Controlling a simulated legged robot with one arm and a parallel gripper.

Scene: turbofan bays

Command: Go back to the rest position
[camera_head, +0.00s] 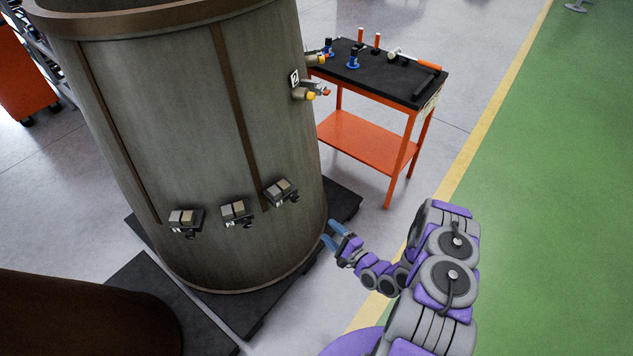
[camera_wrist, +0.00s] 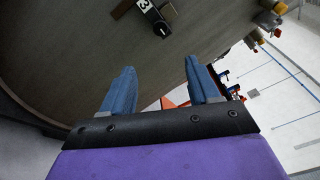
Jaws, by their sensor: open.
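My gripper (camera_head: 334,235) is open and empty, with blue fingers, close to the lower right side of a large grey-brown cylindrical casing (camera_head: 200,120). In the wrist view my gripper (camera_wrist: 160,88) shows two blue fingers spread apart with nothing between them. The casing (camera_wrist: 60,60) fills much of that view behind the fingers. My purple and grey arm reaches in from the lower right in the head view. I cannot tell whether a fingertip touches the casing.
Bracketed blocks (camera_head: 237,212) stick out low on the casing, and fittings with yellow and red ends (camera_head: 310,91) higher up. An orange cart (camera_head: 375,140) with tools stands behind. A dark brown round body (camera_head: 80,315) is at lower left. The green floor (camera_head: 560,200) is clear.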

